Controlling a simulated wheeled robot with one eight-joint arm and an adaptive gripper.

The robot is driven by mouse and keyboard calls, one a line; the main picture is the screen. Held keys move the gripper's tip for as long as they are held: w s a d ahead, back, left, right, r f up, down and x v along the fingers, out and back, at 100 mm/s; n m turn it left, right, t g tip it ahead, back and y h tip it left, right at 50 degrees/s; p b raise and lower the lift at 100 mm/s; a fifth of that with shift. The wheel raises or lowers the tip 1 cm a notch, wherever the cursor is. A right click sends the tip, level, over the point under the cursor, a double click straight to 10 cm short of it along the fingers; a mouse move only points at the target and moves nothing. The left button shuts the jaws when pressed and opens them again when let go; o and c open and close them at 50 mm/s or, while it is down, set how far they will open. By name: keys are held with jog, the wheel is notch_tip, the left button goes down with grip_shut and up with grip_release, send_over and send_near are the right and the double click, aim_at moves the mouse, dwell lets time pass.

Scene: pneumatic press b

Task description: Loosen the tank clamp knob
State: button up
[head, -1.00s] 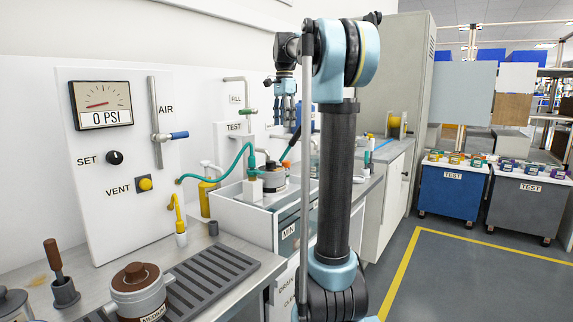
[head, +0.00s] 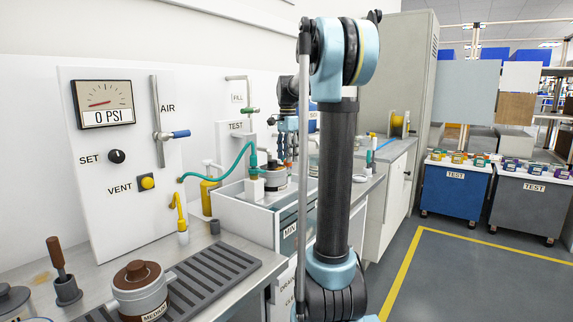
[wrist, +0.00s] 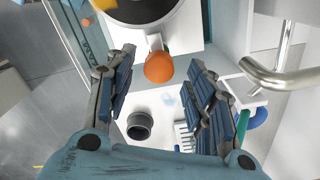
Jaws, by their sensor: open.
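In the wrist view an orange rounded knob (wrist: 158,68) stands on a short metal stem beside a round dark-topped vessel (wrist: 143,8). I take it for the tank clamp knob. My gripper (wrist: 161,56) is open, with one blue-padded finger to each side of the knob and gaps between. I cannot tell the depth between fingers and knob. In the head view my gripper (head: 283,158) points down over the tank (head: 273,178) at the sink. The knob cannot be made out there, and the arm hides part of the area.
A bent metal pipe (wrist: 275,75) is right of the fingers in the wrist view. A dark cup-like ring (wrist: 140,125) lies below the knob. In the head view a green hose (head: 225,165) runs to the tank's left side. The gauge panel (head: 120,215) reads 0 PSI.

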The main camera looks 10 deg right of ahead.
jog(key=shift+f, duration=1.55)
jog(key=c, duration=1.1)
